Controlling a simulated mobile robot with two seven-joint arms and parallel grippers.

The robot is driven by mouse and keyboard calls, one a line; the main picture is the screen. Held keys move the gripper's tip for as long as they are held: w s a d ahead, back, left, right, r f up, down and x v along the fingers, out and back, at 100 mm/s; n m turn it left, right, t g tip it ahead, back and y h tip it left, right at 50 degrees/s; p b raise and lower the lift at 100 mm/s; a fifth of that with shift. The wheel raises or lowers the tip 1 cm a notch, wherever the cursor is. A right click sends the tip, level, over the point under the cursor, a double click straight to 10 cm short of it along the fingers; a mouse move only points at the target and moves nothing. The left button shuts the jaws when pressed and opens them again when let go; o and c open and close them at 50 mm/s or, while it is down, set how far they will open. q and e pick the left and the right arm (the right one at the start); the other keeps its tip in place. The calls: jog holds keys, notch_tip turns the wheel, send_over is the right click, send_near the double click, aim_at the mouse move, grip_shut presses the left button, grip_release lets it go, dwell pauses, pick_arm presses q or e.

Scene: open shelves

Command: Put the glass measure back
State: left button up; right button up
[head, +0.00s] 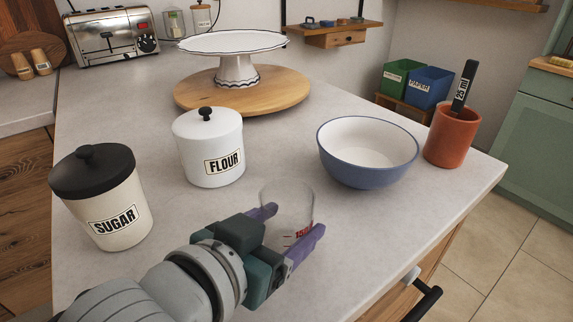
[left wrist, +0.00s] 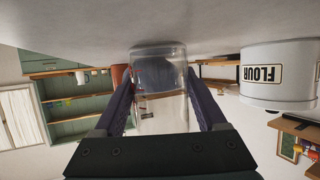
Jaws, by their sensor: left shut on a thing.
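The glass measure (head: 287,212) is a clear cup with red markings, near the front of the grey worktop. My left gripper (head: 292,222) comes in from the lower left and is shut on it, with one purple finger on each side. In the left wrist view, the glass measure (left wrist: 158,85) is between the two fingers of my left gripper (left wrist: 160,110), and that picture is upside down. I cannot tell whether its base touches the worktop. My right gripper is not in view.
A white flour canister (head: 210,148) and a cream sugar canister (head: 103,200) stand to the left. A blue bowl (head: 367,153) and a terracotta pot (head: 452,136) stand to the right. A cake stand (head: 237,70) on a round wooden board (head: 190,95) is behind.

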pick_arm(q)
jog(key=shift+f, duration=0.1)
jog(key=o, duration=1.5)
